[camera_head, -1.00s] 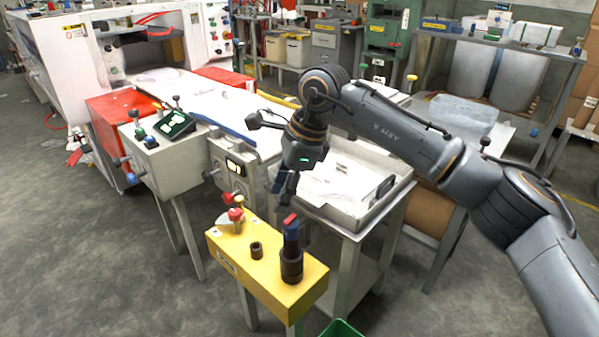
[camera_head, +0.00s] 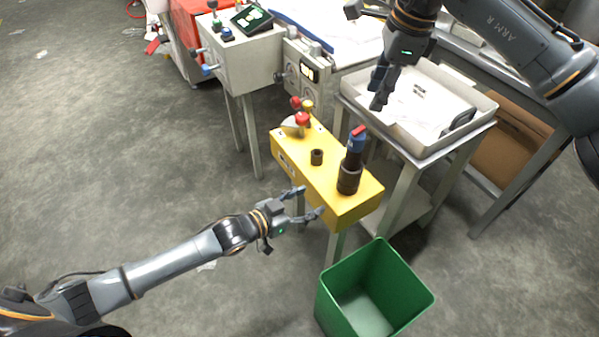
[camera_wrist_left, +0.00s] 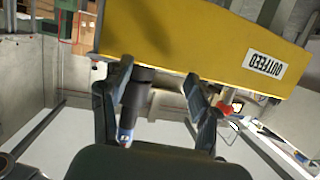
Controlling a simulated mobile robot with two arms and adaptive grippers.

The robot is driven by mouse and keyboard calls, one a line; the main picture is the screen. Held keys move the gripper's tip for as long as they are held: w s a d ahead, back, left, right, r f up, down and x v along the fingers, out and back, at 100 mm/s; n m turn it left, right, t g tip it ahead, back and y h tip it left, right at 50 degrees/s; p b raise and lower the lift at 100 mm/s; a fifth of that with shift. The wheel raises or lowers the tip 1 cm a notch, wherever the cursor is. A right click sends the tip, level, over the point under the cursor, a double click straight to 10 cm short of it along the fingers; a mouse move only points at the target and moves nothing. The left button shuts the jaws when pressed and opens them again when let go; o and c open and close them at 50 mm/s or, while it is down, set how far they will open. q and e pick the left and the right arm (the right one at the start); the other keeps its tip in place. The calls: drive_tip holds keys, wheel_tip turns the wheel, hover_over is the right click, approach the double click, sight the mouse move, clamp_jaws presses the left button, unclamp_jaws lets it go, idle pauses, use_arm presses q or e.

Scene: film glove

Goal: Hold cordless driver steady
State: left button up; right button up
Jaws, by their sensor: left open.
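The cordless driver (camera_head: 355,145), blue and dark with a red end, stands upright in a dark round holder (camera_head: 348,178) on the yellow box (camera_head: 325,192). My left gripper (camera_head: 309,203) is open and empty, low beside the box's near left side, apart from the driver. In the left wrist view the picture is upside down, and the driver (camera_wrist_left: 127,122) shows partly behind one of the spread fingers (camera_wrist_left: 155,98). My right gripper (camera_head: 379,95) hangs above the tray, behind the driver; its finger opening is unclear.
A green bin (camera_head: 330,295) is in front. Open floor lies to the left.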

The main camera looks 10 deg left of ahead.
sight(347, 159)
use_arm(q)
wheel_tip(347, 159, up, 11)
drive_tip(key=a+m+g+h, duration=0.1)
drive_tip(key=m+h, duration=0.2)
drive_tip(key=h, duration=0.2)
drive_tip(key=x, duration=1.3)
drive_tip(key=shift+s+r, duration=0.1)
drive_tip(key=shift+r, duration=0.1)
